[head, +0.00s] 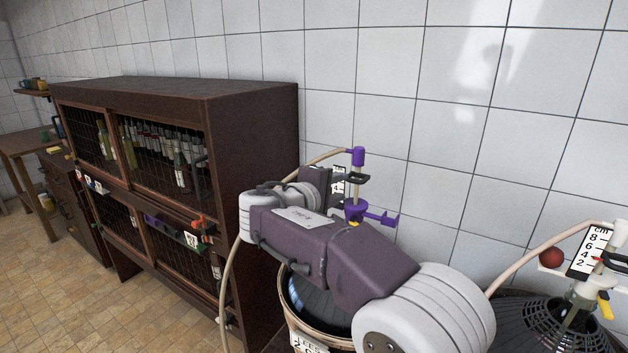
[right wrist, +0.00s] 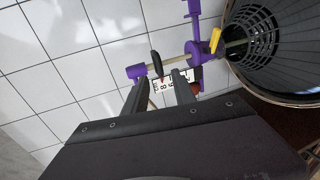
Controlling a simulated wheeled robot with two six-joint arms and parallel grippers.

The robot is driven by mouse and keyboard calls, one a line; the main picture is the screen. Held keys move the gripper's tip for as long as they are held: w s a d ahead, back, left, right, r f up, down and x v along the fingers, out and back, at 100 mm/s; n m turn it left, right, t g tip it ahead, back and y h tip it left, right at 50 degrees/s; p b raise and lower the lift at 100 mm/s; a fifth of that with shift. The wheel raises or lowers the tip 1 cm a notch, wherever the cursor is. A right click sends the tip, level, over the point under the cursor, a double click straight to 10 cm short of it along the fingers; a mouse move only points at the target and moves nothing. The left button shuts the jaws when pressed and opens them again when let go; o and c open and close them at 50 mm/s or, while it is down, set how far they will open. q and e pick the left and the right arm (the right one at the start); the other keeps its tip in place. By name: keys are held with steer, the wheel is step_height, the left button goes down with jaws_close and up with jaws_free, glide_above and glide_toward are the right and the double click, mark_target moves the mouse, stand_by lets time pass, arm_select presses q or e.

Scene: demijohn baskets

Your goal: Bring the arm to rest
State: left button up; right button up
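My right arm (head: 335,255) crosses the middle of the head view, its forearm in front of a basketed demijohn (head: 310,325). The wrist (head: 312,182) hides most of the gripper there. In the right wrist view my right gripper (right wrist: 160,76) has its two fingers apart, with nothing clearly held between them. Beyond the fingertips are a purple fitting (right wrist: 138,71) with a black lever (right wrist: 155,62) and a white scale card (right wrist: 170,82). I cannot tell whether the fingers touch them. The purple fitting also shows in the head view (head: 354,210). My left gripper is not in view.
A dark cabinet (head: 251,140) with mesh doors and bottles stands at the left. A second demijohn basket (head: 550,325) with a scale card (head: 590,250) and hose is at the right. A tiled wall is close behind. The floor (head: 120,300) at the lower left is clear.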

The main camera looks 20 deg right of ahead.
steer(key=s+d+f+m+g+p, duration=0.1)
steer(key=s+d+f+g+p, duration=0.2)
steer(key=d, duration=0.4)
steer(key=s+d+f+m+g+y, duration=0.1)
steer(key=s+f+g, duration=0.1)
steer(key=s+f, duration=0.3)
steer(key=s+d+f+g+y, duration=0.1)
steer(key=s+f+g+y, duration=0.15)
steer(key=f, duration=0.55)
steer(key=s+a+f+m+g+y, duration=0.1)
steer(key=s+a+f+m+y, duration=0.5)
steer(key=s+a+f, duration=0.7)
step_height(320, 180, down, 4)
steer(key=shift+s+a+r+m+y, duration=0.2)
steer(key=shift+s+a+m+y, duration=0.15)
steer(key=shift+y, duration=0.6)
steer(key=shift+o, duration=0.5)
steer(key=shift+s+g, duration=0.1)
steer(key=shift+g, duration=0.15)
